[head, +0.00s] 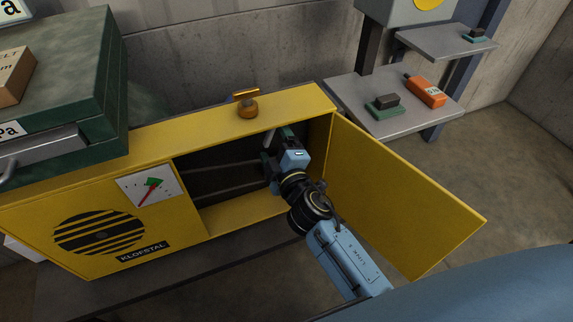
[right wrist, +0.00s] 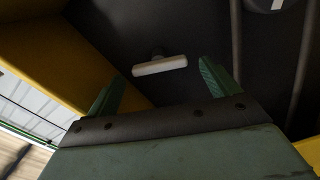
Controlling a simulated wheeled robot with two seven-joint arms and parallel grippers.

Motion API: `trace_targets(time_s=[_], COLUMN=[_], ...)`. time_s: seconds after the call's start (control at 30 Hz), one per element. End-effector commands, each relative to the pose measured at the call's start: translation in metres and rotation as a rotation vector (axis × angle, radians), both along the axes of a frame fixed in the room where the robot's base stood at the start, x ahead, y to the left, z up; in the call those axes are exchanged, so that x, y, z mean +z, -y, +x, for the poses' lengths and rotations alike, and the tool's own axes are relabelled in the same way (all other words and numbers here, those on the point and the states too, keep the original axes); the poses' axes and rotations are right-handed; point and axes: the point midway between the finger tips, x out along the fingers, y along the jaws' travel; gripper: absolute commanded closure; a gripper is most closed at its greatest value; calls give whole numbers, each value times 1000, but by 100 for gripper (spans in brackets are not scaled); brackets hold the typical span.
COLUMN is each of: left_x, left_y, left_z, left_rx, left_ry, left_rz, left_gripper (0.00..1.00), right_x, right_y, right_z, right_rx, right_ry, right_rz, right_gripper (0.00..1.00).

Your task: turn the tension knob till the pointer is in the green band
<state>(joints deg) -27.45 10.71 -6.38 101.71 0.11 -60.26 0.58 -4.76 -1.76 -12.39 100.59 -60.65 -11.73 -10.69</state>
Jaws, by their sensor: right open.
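The gauge (head: 150,187) is a white plate on the yellow cabinet's front, with a green patch and a slanting red pointer (head: 147,194). The pointer's upper end lies by the green; I cannot tell which end indicates. A pale bar-shaped knob (right wrist: 160,65) stands on the dark inner wall in the right wrist view. My right gripper (head: 276,148) reaches into the cabinet opening. In the right wrist view its green fingers (right wrist: 160,86) are spread, with the knob beyond and between them, apparently untouched. A brass T-handle (head: 247,105) stands on the cabinet top. My left gripper is out of view.
The yellow cabinet (head: 205,130) has its door (head: 400,205) swung open to the right of my arm. Dark rods cross the interior. A green case (head: 75,90) sits at left.

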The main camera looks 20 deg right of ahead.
Motion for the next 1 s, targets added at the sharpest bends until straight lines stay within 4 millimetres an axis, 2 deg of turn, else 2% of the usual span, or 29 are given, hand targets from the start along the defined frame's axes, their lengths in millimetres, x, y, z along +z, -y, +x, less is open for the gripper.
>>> trace_targets(time_s=[0.23, 0.5, 0.7, 1.0], left_x=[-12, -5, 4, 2], left_y=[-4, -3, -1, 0], left_z=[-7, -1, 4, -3], left_rx=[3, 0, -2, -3], left_ry=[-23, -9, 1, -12], left_rz=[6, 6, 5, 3], left_gripper=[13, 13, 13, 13], right_x=[-1, -1, -1, 0], right_y=[2, 4, 4, 4], right_z=[-53, -98, -113, -114], right_rx=[-3, -2, -1, -1], right_ry=[-4, -3, -2, 0], right_rz=[3, 2, 0, -1], right_gripper=[13, 13, 13, 13])
